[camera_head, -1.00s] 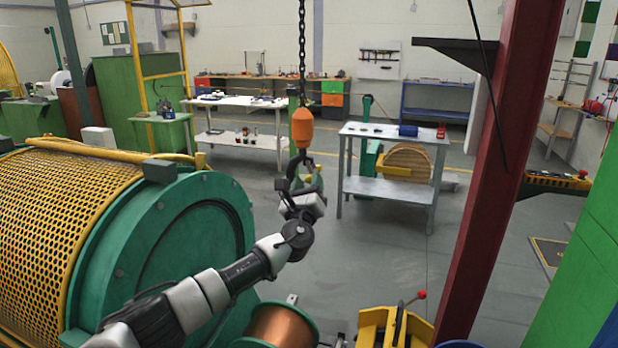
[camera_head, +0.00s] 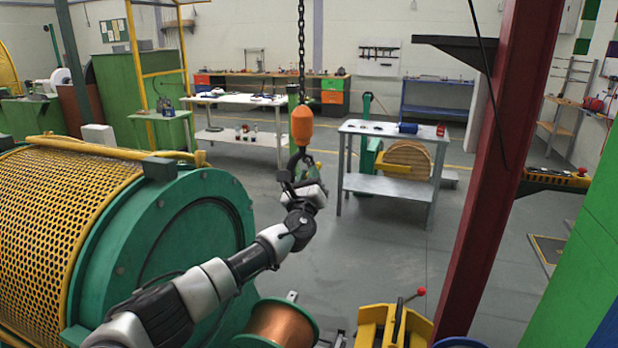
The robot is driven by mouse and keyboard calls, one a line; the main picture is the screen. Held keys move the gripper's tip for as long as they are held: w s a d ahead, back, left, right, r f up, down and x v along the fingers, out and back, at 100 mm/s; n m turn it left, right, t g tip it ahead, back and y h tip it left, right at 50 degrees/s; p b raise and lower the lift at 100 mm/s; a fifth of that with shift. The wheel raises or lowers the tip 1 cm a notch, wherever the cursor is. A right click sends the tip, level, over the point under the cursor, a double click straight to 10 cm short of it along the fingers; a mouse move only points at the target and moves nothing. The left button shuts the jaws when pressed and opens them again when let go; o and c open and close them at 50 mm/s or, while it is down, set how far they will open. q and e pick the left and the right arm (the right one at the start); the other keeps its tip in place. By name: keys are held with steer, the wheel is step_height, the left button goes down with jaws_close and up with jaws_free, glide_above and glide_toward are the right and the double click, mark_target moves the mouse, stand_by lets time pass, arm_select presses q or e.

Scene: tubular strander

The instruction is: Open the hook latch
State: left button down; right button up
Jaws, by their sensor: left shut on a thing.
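The hook hangs under an orange hook block (camera_head: 302,126) on a dark chain (camera_head: 301,50). The dark hook (camera_head: 297,160) shows just below the block, partly hidden by my left gripper. My left gripper (camera_head: 299,176) is at the hook, its arm reaching up from the lower left. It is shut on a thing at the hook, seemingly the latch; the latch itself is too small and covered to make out. My right gripper is not in view.
A green drum machine with a yellow mesh guard (camera_head: 75,205) fills the left. A copper spool (camera_head: 280,325) and a yellow fixture (camera_head: 390,325) stand at the bottom. A dark red column (camera_head: 490,190) rises on the right. A grey table (camera_head: 385,185) stands behind the hook.

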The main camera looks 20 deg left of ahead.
mark_target(318, 165)
arm_select(q)
steer(key=r+n+g+y, duration=0.1)
steer(key=n, duration=0.3)
steer(key=d+n+g+y+b, duration=0.1)
steer(key=n+g, duration=0.1)
steer(key=n, duration=0.3)
steer(key=d+r+n+g+y, duration=0.1)
steer(key=n, duration=0.4)
steer(key=shift+d+r+y+b, duration=0.1)
steer(key=shift+r+y+b, duration=0.2)
steer(key=shift+r+b, duration=0.1)
steer(key=shift+r+n+g+p, duration=0.2)
steer(key=shift+n+g, duration=0.15)
steer(key=shift+n, duration=0.3)
steer(key=shift+r+n+g+p, duration=0.2)
steer(key=shift+n+g, duration=0.15)
steer(key=shift+n, duration=0.3)
steer(key=c, duration=1.1)
jaws_free()
steer(key=shift+f, duration=0.1)
steer(key=shift+o, duration=0.2)
